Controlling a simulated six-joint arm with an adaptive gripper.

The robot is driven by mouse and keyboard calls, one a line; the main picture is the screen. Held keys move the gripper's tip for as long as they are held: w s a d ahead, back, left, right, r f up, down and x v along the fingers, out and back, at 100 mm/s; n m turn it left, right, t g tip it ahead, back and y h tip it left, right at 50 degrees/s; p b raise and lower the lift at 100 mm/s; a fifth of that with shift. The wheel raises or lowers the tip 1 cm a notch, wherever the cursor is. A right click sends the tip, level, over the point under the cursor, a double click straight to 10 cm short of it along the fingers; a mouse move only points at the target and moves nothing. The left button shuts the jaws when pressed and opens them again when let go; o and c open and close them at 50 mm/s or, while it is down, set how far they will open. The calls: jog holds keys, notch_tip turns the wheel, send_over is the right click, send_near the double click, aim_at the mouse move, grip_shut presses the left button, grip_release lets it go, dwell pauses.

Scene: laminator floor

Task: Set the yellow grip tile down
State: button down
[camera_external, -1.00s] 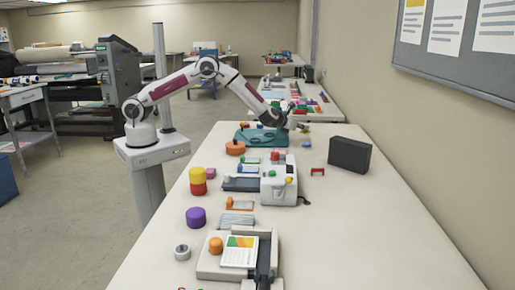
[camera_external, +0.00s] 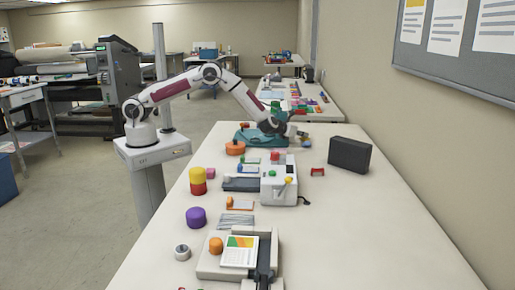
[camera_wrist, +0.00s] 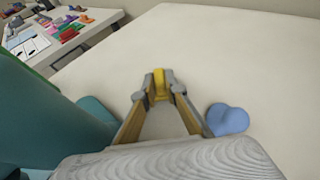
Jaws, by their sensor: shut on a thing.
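The yellow grip tile (camera_wrist: 159,83) is between the fingertips of my gripper (camera_wrist: 159,90) in the wrist view, with bare cream tabletop around and beyond it. My gripper is shut on it. I cannot tell whether the tile touches the table. In the external view my gripper (camera_external: 297,132) is low over the far part of the long table, at the right end of a teal mat or case. The tile is too small to make out there.
A blue rounded piece (camera_wrist: 228,119) lies just right of my fingers. A teal object (camera_wrist: 35,120) fills the left of the wrist view. A black box (camera_external: 349,155) and a white laminator (camera_external: 278,186) stand nearer the camera. Tabletop ahead of the fingers is clear.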

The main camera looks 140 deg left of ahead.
jog(key=shift+f, duration=0.1)
jog(key=c, duration=2)
grip_release()
jog(key=shift+c, duration=0.2)
jog(key=shift+d+r, duration=0.3)
jog(key=shift+d, duration=0.05)
jog(key=v, duration=1.1)
jog(key=shift+f, duration=0.1)
jog(key=shift+d, duration=0.15)
